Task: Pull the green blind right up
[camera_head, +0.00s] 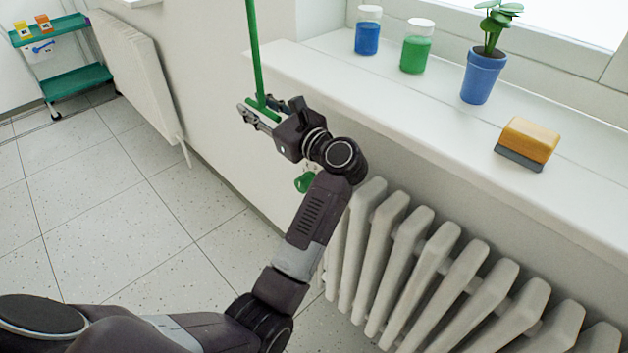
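A green cord (254,50) comes down from the top edge of the view, in front of the wall left of the sill. It runs down to the fingers of my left gripper (258,112), which look closed around it. The cord bends at the fingers, and part of it is hidden by the gripper. A green pull knob (304,183) shows below the gripper, partly covered by my arm. The green blind itself is not in view. My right gripper is not in view.
The white window sill (420,125) holds a blue paint jar (367,38), a green paint jar (416,54), a potted plant (482,76) and a yellow eraser (530,140). A radiator (415,265) stands below. A green cart (75,82) is far left. The floor (120,190) is clear.

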